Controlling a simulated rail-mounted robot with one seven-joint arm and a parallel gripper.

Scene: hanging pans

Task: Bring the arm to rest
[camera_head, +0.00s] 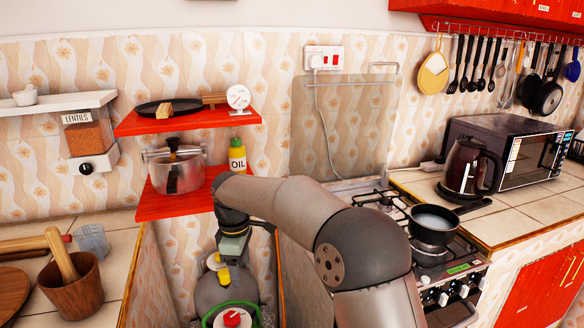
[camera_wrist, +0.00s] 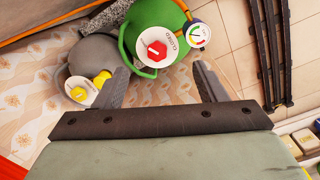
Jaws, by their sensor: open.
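My gripper (camera_wrist: 163,82) shows in the wrist view with its two dark fingers spread apart and nothing held between them. In the head view my arm (camera_head: 300,205) reaches from the lower right to the middle, with the gripper end pointing down below the red shelves. Below it are a grey gas cylinder (camera_head: 213,292) with a yellow knob and a green one with a red knob (camera_head: 232,318). In the wrist view the green cylinder (camera_wrist: 135,22) and the grey cylinder (camera_wrist: 92,50) lie beyond the fingers. The fingertips are hidden in the head view.
Red shelves (camera_head: 188,120) holding a pan, a steel pot (camera_head: 178,175) and an oil bottle (camera_head: 238,157) stand close behind the arm. A stove with a dark pan (camera_head: 433,228) is to the right. Several utensils and pans hang from a rail at upper right (camera_head: 490,32).

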